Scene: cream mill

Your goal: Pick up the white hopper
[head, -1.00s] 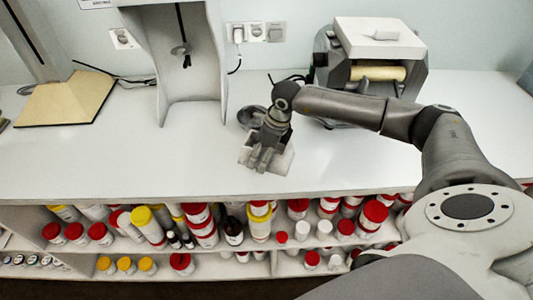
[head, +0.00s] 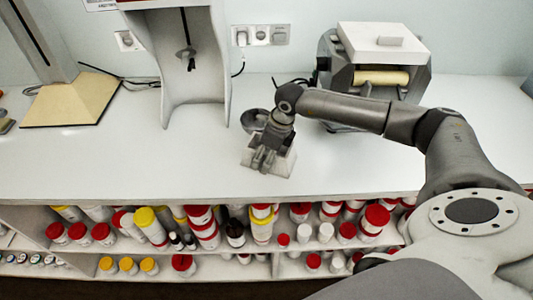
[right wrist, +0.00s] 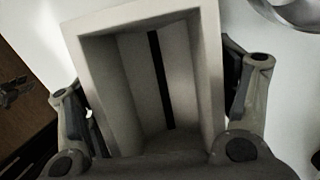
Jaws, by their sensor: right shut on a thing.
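The white hopper (head: 286,163) is a small box-like piece with a hollow, slanted inside, at the front part of the white counter. My right gripper (head: 262,160) is over it in the head view, its fingers across it. In the right wrist view, the hopper (right wrist: 150,75) shows from above, with a dark slot in its bottom. The fingers of my right gripper (right wrist: 165,110) stand on either side of it, shut on it. Whether the hopper touches the counter cannot be told. My left gripper is not in view.
A grey mill with a cream roller and white lid (head: 385,42) stands at the back right. A round metal dish (head: 252,118) lies behind the gripper. A white stand (head: 190,85) is at the back. Shelves of jars (head: 200,228) are below the counter edge.

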